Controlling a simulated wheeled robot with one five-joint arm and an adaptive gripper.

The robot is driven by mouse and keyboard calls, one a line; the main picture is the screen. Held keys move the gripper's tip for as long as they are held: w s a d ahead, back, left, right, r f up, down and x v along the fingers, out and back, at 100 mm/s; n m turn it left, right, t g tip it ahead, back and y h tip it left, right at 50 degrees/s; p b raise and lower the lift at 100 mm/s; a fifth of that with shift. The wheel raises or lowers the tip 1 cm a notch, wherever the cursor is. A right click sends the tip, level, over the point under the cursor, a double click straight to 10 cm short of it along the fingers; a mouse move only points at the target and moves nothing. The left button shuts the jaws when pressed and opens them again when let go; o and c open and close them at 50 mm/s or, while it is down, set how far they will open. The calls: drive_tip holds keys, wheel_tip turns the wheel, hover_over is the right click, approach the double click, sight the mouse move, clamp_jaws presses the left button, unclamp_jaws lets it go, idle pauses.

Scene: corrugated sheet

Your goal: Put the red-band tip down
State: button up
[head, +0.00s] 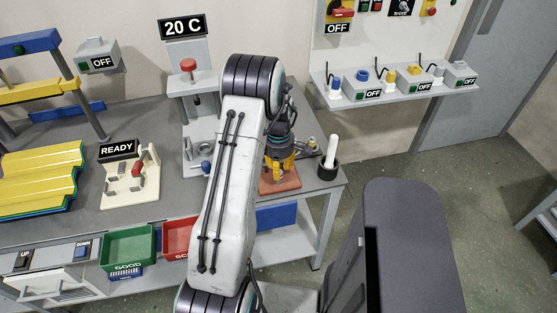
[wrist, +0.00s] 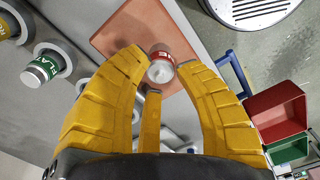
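The red-band tip (wrist: 160,64) is a short metal cylinder with a red band and a pale round end, seen end-on in the wrist view. In the head view my gripper (head: 281,166) points down low over the same pad (head: 283,186) near the bench's right end. The tip is hidden there by the fingers.
A green-band tip (wrist: 40,70) stands in a holder at left in the wrist view. A black cup (head: 327,171) with a white rod is right of the pad. Green (head: 128,249) and red (head: 179,237) bins hang at the bench front. A press stand (head: 197,85) is behind my arm.

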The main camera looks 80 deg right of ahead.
drive_tip(key=shift+r+b, duration=1.6)
drive_tip(key=shift+r, duration=4.55)
drive_tip(key=w+a+r+t+h, duration=0.1)
drive_tip(key=w+a+r, duration=0.3)
drive_tip(key=w+a, duration=0.65)
drive_tip(key=w+a+r, duration=0.5)
drive_tip(key=w+a, duration=0.2)
drive_tip(key=w, duration=0.6)
drive_tip(key=w+a+r+t, duration=0.2)
drive_tip(key=a, duration=1.6)
drive_tip(key=s+a+f+t+y, duration=0.1)
drive_tip(key=s+a, duration=0.4)
drive_tip(key=a, duration=0.5)
drive_tip(key=shift+a+f, duration=0.3)
drive_tip(key=shift+f, duration=0.4)
